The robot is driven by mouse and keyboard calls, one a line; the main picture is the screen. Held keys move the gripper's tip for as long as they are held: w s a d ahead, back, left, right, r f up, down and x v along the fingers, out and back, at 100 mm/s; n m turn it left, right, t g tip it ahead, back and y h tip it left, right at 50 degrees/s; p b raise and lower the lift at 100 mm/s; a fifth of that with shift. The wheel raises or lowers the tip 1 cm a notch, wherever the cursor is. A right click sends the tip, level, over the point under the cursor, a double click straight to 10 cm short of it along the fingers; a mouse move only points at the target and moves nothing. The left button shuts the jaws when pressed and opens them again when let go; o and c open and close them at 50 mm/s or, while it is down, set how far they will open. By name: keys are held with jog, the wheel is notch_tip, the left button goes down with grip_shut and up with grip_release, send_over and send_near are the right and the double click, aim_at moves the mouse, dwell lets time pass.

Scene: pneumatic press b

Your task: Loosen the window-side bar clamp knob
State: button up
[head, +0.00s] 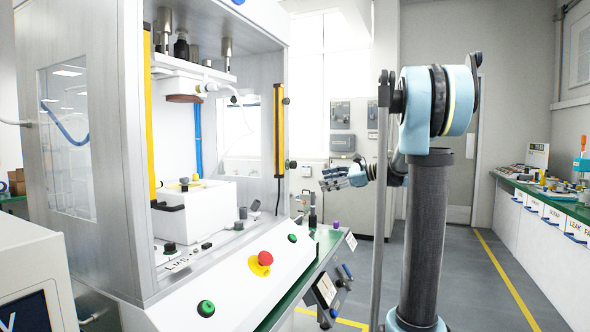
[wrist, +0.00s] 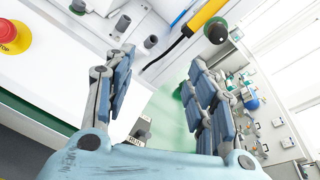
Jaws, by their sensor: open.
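A yellow-and-black upright bar (head: 279,130) stands at the right front edge of the press opening. Two dark round knobs stick out from its right side, an upper knob (head: 286,101) and a lower knob (head: 291,164). In the wrist view the yellow bar (wrist: 207,14) ends at the top, with one black knob (wrist: 215,31) beside it; I cannot tell which of the two it is. My gripper (head: 345,177) is to the right of the bar, apart from both knobs, its fingers pointing left. In the wrist view my gripper (wrist: 161,62) is open, with nothing held between its fingers.
The press (head: 120,80) fills the left side, with a red emergency stop (head: 265,259) on its sloped front. Small posts stand on the ledge below the bar. A tilted panel (head: 326,290) juts out below.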

aim_at(296, 165)
jog(key=w+d+r+m+t+y, duration=0.1)
jog(key=w+d+r+m+y, duration=0.2)
jog(key=w, duration=0.4)
jog(key=shift+h, duration=0.3)
jog(key=x, duration=1.2)
jog(key=r+x, duration=0.1)
jog(key=x, duration=0.5)
jog(key=shift+w, duration=0.1)
jog(key=shift+d, duration=0.1)
jog(key=c, duration=1.1)
